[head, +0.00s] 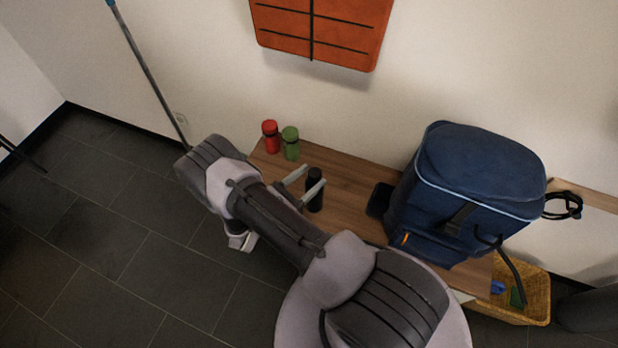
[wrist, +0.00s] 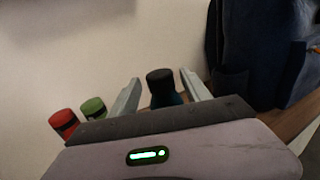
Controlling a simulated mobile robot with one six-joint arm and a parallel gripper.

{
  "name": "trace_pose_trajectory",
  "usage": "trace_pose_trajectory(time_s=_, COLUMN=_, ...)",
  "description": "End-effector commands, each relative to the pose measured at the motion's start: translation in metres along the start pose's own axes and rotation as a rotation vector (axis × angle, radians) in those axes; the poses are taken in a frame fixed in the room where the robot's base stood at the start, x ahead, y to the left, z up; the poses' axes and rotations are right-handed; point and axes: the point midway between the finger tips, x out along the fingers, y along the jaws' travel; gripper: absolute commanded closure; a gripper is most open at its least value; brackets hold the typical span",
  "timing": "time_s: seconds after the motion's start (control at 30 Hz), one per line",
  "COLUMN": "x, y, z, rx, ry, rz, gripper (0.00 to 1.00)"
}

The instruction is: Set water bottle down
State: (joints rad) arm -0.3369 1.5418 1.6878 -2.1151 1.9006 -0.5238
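A black water bottle (head: 314,177) appears upright at the wooden table top (head: 352,185), in front of the red and green bottles. It also shows in the wrist view (wrist: 162,86), between my two pale fingers. My gripper (head: 317,175) is open around the bottle, with a finger on each side. In the wrist view a gap shows between the left finger and the bottle; the right finger is very close to it. The bottle's base is partly hidden, so contact with the table is hard to confirm.
A red bottle (head: 270,136) and a green bottle (head: 291,143) stand at the table's back left. A dark blue backpack (head: 470,180) fills the right side, with a small black object (head: 380,199) beside it. A wicker basket (head: 537,300) is at lower right. Bare wood lies behind the black bottle.

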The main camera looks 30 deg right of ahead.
Motion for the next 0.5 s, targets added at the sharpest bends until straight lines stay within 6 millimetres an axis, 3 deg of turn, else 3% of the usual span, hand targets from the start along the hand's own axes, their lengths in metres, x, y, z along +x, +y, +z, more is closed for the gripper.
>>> trace_pose_trajectory(time_s=0.33, x=-0.002, y=0.001, z=0.003, rx=0.001, ry=0.000, rz=0.001, gripper=0.43)
trace_pose_trajectory(time_s=0.5, x=-0.038, y=0.001, z=0.005, rx=0.001, ry=0.000, rz=0.006, gripper=0.43)
